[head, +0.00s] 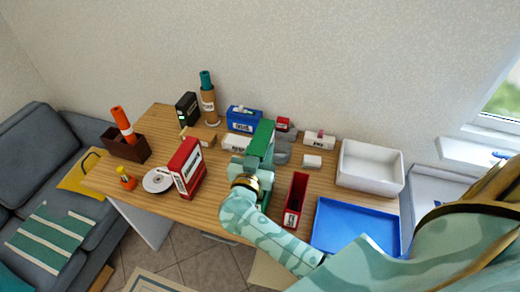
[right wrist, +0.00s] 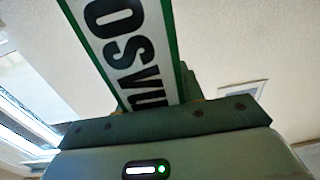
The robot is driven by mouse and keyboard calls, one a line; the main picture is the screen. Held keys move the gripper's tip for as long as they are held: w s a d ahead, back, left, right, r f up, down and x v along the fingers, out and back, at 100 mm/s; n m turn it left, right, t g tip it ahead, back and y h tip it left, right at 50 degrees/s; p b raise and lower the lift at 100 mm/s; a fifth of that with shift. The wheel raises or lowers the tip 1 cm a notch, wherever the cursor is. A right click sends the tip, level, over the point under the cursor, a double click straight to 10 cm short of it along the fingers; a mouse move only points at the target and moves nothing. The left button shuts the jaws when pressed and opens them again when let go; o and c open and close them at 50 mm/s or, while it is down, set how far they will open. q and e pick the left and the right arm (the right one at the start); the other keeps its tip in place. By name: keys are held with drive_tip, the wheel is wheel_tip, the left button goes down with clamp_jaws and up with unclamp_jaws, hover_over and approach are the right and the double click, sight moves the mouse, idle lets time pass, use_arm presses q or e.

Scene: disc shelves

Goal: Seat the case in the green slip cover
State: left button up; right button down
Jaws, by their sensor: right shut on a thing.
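A green box-shaped thing (head: 262,138) with a white label is in my right gripper (head: 257,163). In the right wrist view it rises between the jaws as a green-edged piece (right wrist: 128,45) with large black letters on white. I cannot tell whether it is the case, the green slip cover, or both together. My right gripper is shut on it, above the middle of the table, and hides part of it. My left gripper is not in view.
A red labelled case (head: 187,167) stands beside a white disc (head: 157,180). An open red holder (head: 295,200), a blue tray (head: 356,228) and a white bin (head: 371,166) are to the right. A blue box (head: 243,119) and several small items line the back.

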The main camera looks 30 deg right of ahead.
drive_tip(key=shift+r, duration=0.1)
drive_tip(key=shift+p, duration=0.55)
drive_tip(key=shift+f+b, duration=3.65)
drive_tip(key=shift+f, duration=2.85)
drive_tip(key=c, duration=0.8)
unclamp_jaws()
